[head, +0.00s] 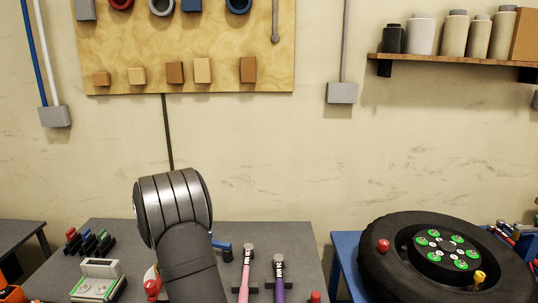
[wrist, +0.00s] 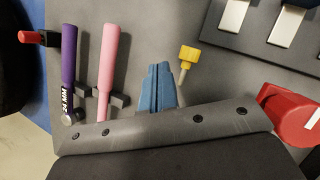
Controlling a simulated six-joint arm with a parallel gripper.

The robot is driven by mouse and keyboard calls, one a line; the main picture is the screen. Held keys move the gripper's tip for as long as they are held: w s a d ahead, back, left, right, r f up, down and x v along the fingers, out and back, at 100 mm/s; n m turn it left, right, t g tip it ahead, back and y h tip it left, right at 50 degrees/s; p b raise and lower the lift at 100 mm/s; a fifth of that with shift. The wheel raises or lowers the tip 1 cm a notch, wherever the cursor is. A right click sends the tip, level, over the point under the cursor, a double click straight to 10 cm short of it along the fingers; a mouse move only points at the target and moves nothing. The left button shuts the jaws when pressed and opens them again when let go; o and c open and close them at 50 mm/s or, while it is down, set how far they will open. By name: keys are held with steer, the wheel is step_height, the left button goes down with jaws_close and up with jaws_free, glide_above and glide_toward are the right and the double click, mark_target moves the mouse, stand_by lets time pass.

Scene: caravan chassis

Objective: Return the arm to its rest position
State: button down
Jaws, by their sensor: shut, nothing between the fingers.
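My gripper (wrist: 160,68) shows in the wrist view as two blue tapered fingers held together, with nothing between them. It is over the dark grey bench (wrist: 215,65), between a pink handle (wrist: 109,60) and a yellow-tipped tool (wrist: 187,54). I cannot tell its height above the bench. A grey bolted edge and a black body fill the bottom of that view. In the head view my dark arm (head: 190,245) rises from the bottom and bends at a rounded joint; it hides what lies behind it.
A wheel (head: 385,270) lies on a blue stand further right. A pale fixture (head: 100,268) is at left.

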steer(key=s+d+f+n+t+h, duration=0.1)
steer(key=s+n+h, duration=0.1)
steer(key=s+n, duration=0.1)
steer(key=s+f+n+t+h, duration=0.1)
steer(key=s+f+n+h, duration=0.1)
steer(key=s, duration=0.3)
steer(key=s+d+f+n+t+h, duration=0.1)
steer(key=s+n+t+h, duration=0.1)
steer(key=s+n, duration=0.1)
steer(key=shift+s+d+f+n, duration=0.15)
steer(key=shift+s+d, duration=0.05)
steer(key=shift+s, duration=0.2)
steer(key=shift+s+d+f+n, duration=0.15)
steer(key=shift+s, duration=0.2)
steer(key=s+d+f+n+t, duration=0.2)
steer(key=s+d+n+t, duration=0.4)
steer(key=n, duration=0.5)
steer(key=shift+s+d+n+t+y, duration=0.35)
steer(key=shift+s+t, duration=0.75)
steer(key=shift+s, duration=0.8)
steer(key=shift+a, duration=0.1)
